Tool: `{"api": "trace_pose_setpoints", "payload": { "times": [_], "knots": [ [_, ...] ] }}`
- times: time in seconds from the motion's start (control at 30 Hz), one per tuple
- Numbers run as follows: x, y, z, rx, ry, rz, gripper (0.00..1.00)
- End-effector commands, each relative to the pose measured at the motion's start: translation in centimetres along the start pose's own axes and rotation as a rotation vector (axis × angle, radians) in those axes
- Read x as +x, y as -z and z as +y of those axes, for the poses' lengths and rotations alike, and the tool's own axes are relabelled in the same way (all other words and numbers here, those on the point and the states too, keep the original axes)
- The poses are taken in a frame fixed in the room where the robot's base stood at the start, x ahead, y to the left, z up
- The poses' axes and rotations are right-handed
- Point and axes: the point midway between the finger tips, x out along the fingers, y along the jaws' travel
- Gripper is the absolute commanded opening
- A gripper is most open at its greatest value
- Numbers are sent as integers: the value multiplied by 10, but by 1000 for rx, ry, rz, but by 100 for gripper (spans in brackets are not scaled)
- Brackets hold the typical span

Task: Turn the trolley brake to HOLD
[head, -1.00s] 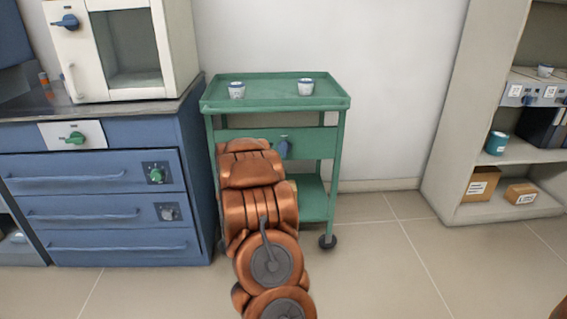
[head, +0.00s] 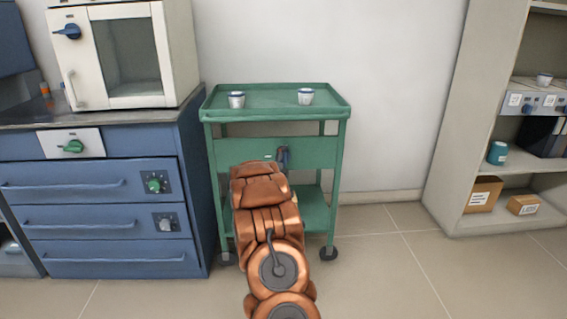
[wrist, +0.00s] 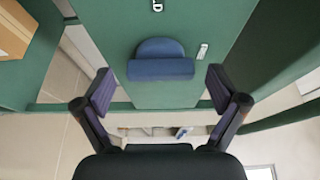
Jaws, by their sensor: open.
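The green trolley (head: 232,150) stands against the wall. Its blue brake knob (head: 283,153) is on the front panel, partly hidden by my arm in the head view. In the wrist view the blue knob (wrist: 161,66) has a rounded back and a straight bar lying across the picture. My gripper (wrist: 160,90) is open, with one dark finger on each side of the knob and slightly short of it. I see no contact. A small white label (wrist: 202,51) is right of the knob, and cut-off white lettering (wrist: 157,6) is at the top edge.
Two small cups (head: 236,100) (head: 305,96) stand on the trolley's top tray. A blue drawer cabinet (head: 90,215) with a white furnace (head: 125,60) is at the left. A shelf (head: 450,190) stands at the right. The floor between trolley and shelf is clear.

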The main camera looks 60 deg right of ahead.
Motion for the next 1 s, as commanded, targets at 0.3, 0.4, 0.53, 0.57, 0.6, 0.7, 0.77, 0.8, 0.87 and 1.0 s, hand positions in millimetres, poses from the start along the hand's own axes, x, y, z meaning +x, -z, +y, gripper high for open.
{"api": "trace_pose_setpoints", "payload": {
  "times": [0.3,0.4,0.53,0.57,0.6,0.7,0.77,0.8,0.87,1.0],
  "knots": [
    [4,0,0,-1,0,-1,96],
    [4,0,0,0,0,-1,95],
    [4,-1,0,0,0,-1,81],
    [4,-1,0,0,0,-1,78],
    [4,-1,0,0,0,-1,74],
    [4,-1,0,0,0,-1,64],
    [4,-1,0,0,0,-1,57],
    [4,-1,0,0,0,-1,53],
    [4,-1,0,0,0,-1,47],
    [4,-1,0,-1,-1,-2,36]
  ]
}}
